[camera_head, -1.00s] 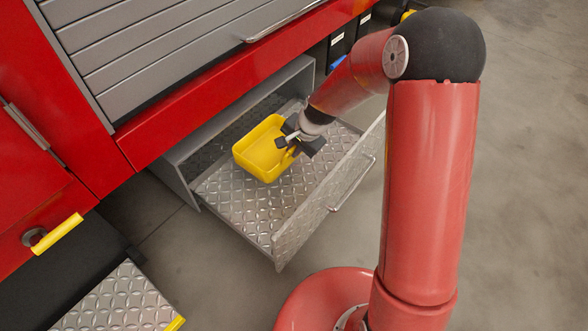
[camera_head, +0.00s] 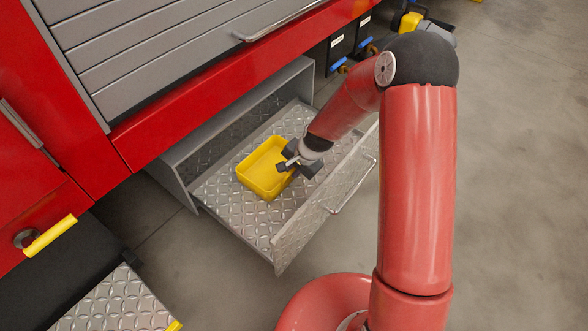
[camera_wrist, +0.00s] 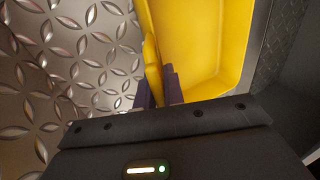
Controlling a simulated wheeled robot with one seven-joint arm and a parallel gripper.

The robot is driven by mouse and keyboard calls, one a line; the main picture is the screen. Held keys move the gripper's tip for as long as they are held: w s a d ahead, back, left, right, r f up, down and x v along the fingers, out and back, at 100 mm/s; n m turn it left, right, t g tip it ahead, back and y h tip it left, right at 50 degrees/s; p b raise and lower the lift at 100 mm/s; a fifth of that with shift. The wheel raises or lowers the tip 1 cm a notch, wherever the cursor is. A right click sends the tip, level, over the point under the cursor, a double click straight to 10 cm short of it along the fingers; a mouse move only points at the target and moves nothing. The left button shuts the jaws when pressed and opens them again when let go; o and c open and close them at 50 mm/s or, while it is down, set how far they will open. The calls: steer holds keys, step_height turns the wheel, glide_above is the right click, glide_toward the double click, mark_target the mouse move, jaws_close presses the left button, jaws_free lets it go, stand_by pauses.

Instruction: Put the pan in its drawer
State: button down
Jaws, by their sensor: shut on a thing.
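The pan (camera_head: 262,172) is a yellow, open rectangular tray. In the head view it is within the outline of the pulled-out drawer (camera_head: 228,205), over or on its diamond-plate floor. I cannot tell whether its base touches the floor. My gripper (camera_head: 287,163) is at the pan's right side, shut on its wall. In the wrist view the dark fingers (camera_wrist: 158,88) pinch the pan's yellow rim (camera_wrist: 150,60), and the drawer's patterned metal (camera_wrist: 70,50) shows to the left. The pan looks empty.
The drawer front with its handle (camera_head: 350,187) stands at the right. A red cabinet (camera_head: 200,95) with a grey shutter (camera_head: 150,40) overhangs the drawer's back. A yellow handle (camera_head: 50,236) and a metal plate (camera_head: 115,305) are at lower left. Floor at right is clear.

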steer(key=c, duration=1.5)
jaws_free()
steer(key=p+v, duration=0.2)
steer(key=v, duration=1)
steer(key=shift+r, duration=0.2)
steer(key=s+d+r+n+h, duration=0.1)
steer(key=s+d+r+n, duration=0.3)
steer(key=r, duration=0.6)
steer(key=s+d+r+n+t+h, duration=0.1)
steer(key=s+d+r, duration=0.3)
steer(key=s, duration=0.6)
steer(key=s+d+r+n+t+h, duration=0.1)
steer(key=s+d+r+n, duration=0.1)
steer(key=s+d+r, duration=0.2)
steer(key=s+r, duration=0.3)
steer(key=s, duration=0.2)
steer(key=shift+s+r+n+t, duration=0.25)
steer(key=shift+s+n+t, duration=0.05)
steer(key=shift+s+t, duration=0.1)
